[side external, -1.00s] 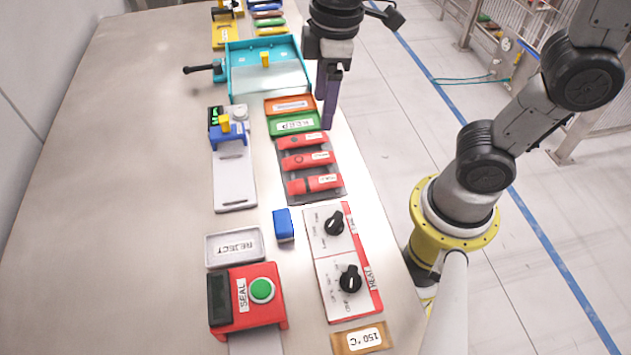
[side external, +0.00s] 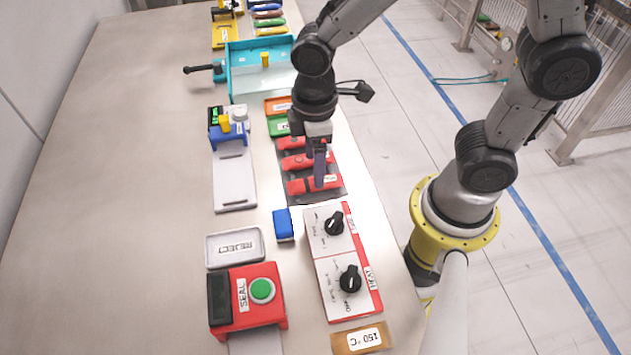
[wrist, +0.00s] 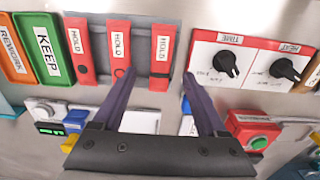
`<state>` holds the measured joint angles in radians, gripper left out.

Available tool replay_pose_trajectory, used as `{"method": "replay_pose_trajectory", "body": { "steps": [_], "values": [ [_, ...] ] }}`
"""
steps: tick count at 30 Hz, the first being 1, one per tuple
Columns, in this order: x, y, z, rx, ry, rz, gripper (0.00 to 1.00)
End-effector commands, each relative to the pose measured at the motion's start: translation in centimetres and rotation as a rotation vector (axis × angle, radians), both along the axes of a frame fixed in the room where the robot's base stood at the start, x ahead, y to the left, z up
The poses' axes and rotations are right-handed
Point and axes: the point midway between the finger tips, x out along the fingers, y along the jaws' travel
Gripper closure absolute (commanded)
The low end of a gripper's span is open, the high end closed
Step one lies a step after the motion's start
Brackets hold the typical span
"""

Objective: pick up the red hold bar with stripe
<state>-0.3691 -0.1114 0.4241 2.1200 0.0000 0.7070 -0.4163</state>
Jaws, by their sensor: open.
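Three red hold bars lie side by side on a dark tray (side external: 292,201). The bar nearest the knob panel, the red bar with stripe (side external: 299,187), shows a dark band across it; it is the right-hand bar in the wrist view (wrist: 160,52). The middle bar (wrist: 120,50) has a round mark, and the left bar (wrist: 81,50) lies beyond it. My gripper (side external: 318,184) is open and empty over the striped bar. In the wrist view its fingertips (wrist: 159,76) appear on either side of that bar. The exact height above it is unclear.
The knob panel (side external: 319,255) is close on one side of the tray, and the green KEEP tray (wrist: 47,48) on the other. A blue block (side external: 283,225) stands near the tray's corner. The left of the table is clear.

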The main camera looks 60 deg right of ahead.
Motion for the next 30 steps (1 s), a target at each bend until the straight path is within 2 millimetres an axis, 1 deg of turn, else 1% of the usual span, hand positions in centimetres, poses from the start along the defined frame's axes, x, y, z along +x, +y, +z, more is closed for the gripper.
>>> {"method": "replay_pose_trajectory", "body": {
  "steps": [1, 3, 7, 11, 17, 20, 21, 26, 27, 30],
  "values": [
    [-0.2, -0.1, -0.9, -0.003, 0.007, 0.0, 0.25],
    [-0.3, -0.1, -1.9, -0.003, 0.007, 0.0, 0.25],
    [-0.2, 0.0, -3.6, -0.002, 0.005, 0.0, 0.25],
    [-0.2, 0.0, -4.2, -0.001, 0.003, 0.0, 0.25],
    [-0.2, 0.0, -4.2, -0.001, 0.002, 0.0, 0.25],
    [-0.2, 0.0, -4.2, -0.001, 0.002, 0.0, 0.41],
    [-0.2, 0.0, -4.2, -0.001, 0.002, 0.0, 0.48],
    [-0.2, 0.0, -4.2, -0.001, 0.002, 0.0, 0.77],
    [-0.2, 0.0, -4.2, -0.001, 0.002, 0.0, 0.84],
    [-0.2, 0.0, -4.2, 0.0, 0.001, 0.0, 1.0]
  ]
}}
